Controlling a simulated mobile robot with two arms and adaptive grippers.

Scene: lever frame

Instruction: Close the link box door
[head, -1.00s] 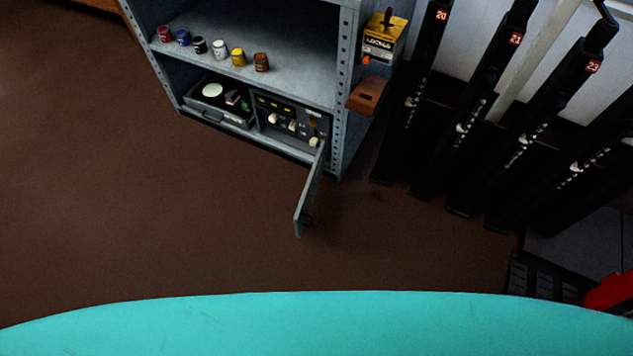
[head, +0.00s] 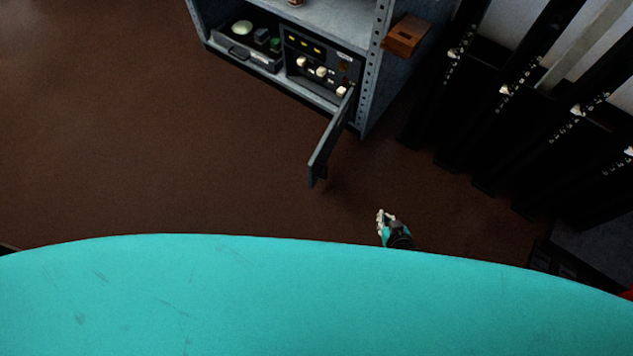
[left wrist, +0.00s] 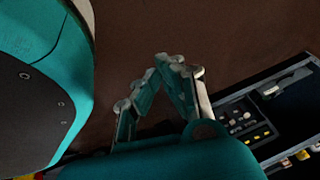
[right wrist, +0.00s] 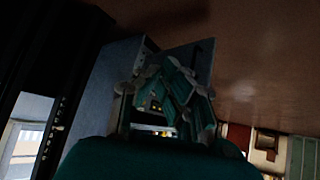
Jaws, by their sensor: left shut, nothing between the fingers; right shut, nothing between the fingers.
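The link box (head: 322,68) stands on the shelf unit's bottom shelf, its dark panel with pale knobs and yellow marks exposed. Its grey door (head: 330,142) stands wide open, hinged on the right and jutting out over the floor. My right gripper (head: 380,214) is shut and empty, in front of the door and to its right, apart from it. In the right wrist view the door (right wrist: 203,55) shows behind the gripper fingers (right wrist: 172,82), which hide much of the box. My left gripper (left wrist: 168,62) is shut and empty, with the link box (left wrist: 243,118) beyond it to the right.
A dark case (head: 245,50) with a handle sits left of the link box. A brown wooden box (head: 405,36) hangs on the unit's right side. Black racks (head: 490,110) stand to the right. The brown floor (head: 170,150) in front and left is clear.

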